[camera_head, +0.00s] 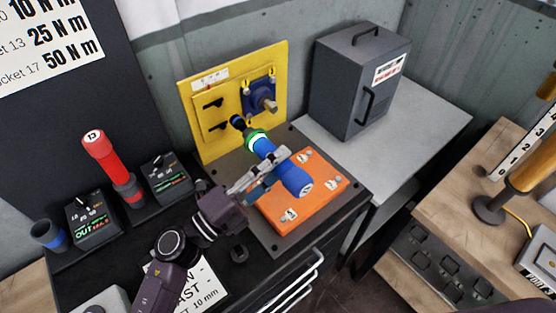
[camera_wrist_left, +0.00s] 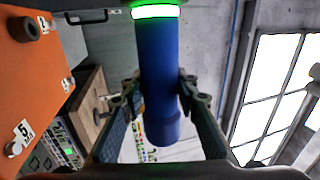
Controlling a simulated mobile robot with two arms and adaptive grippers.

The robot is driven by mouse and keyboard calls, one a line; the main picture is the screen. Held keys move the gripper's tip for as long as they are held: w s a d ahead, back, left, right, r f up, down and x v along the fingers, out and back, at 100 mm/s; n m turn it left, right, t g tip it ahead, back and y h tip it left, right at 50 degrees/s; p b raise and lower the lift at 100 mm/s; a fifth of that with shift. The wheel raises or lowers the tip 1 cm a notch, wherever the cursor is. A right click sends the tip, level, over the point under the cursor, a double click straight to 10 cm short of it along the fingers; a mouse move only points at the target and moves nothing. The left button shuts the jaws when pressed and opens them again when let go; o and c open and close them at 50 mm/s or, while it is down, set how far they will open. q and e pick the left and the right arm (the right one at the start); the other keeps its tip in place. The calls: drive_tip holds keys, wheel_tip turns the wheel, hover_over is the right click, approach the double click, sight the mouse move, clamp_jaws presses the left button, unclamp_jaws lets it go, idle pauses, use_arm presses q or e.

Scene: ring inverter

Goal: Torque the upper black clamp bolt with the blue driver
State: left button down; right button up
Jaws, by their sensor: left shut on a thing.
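The blue driver (camera_head: 266,148) has a lit green ring and a black nose that points up-left to the yellow panel (camera_head: 229,70). My left gripper (camera_head: 264,172) is shut around its blue body above the orange block. In the left wrist view the blue driver (camera_wrist_left: 160,60) stands between the fingers of my left gripper (camera_wrist_left: 160,95). On the panel, the upper black clamp bolt (camera_head: 213,103) sits above the lower black clamp (camera_head: 218,126). The driver's nose is right of both; I cannot tell whether it touches the panel. My right gripper is not in view.
The orange block (camera_head: 320,203) lies under the driver. A blue fixture with a shaft (camera_head: 263,99) is on the panel's right. A red driver (camera_head: 100,148) stands left between control boxes. A grey cabinet (camera_head: 345,85) stands right of the panel.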

sight(252, 137)
use_arm(q)
drive_tip(key=shift+w+a+r, duration=0.15)
drive_tip(key=shift+w+a, duration=0.25)
drive_tip(key=shift+w, duration=0.15)
drive_tip(key=shift+w+a+b, duration=0.2)
drive_tip(key=shift+w+a, duration=0.35)
drive_tip(key=shift+w, duration=0.25)
drive_tip(key=shift+w+a+b, duration=0.2)
drive_tip(key=shift+w+a, duration=0.3)
drive_tip(key=shift+w, duration=0.3)
drive_tip(key=shift+w+a, duration=0.35)
drive_tip(key=shift+w, duration=0.15)
drive_tip(key=shift+r, duration=0.15)
drive_tip(key=shift+a, duration=0.1)
drive_tip(key=shift+w+a+b, duration=0.3)
drive_tip(key=shift+w+a, duration=0.3)
drive_tip(key=shift+w, duration=0.3)
drive_tip(key=shift+w+a+r, duration=0.1)
drive_tip(key=shift+w+a, duration=0.05)
drive_tip(key=shift+w, duration=0.1)
idle(1.4)
